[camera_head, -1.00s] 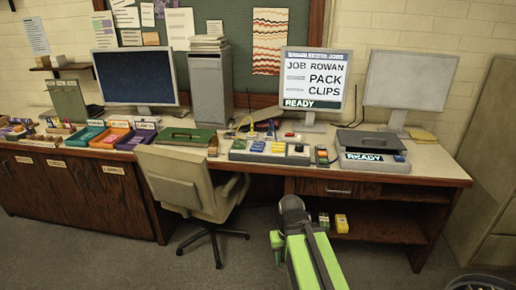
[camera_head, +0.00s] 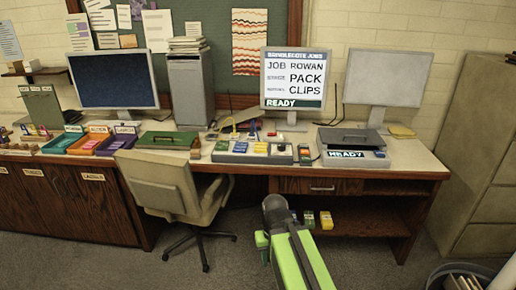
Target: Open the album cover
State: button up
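No object in view is clearly marked as an album. A green flat cover with a dark handle-like bar (camera_head: 168,140) lies on the desk behind the chair and looks shut. My green and dark arm rises from the bottom middle, in front of the desk and apart from both. My gripper's fingers cannot be seen.
A beige office chair (camera_head: 162,184) stands before the desk, left of my arm. A control panel with coloured blocks (camera_head: 252,154) lies between the two covers. A monitor (camera_head: 293,79) reads "JOB ROWAN PACK CLIPS READY". Cabinets (camera_head: 480,150) stand right; a bin (camera_head: 470,276) is at lower right.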

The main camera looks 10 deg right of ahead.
aim_at(150, 138)
jog(key=u, duration=0.3)
jog(key=i, duration=1.05)
jog(key=u, duration=1)
jog(key=i, duration=2)
jog(key=u, duration=0.6)
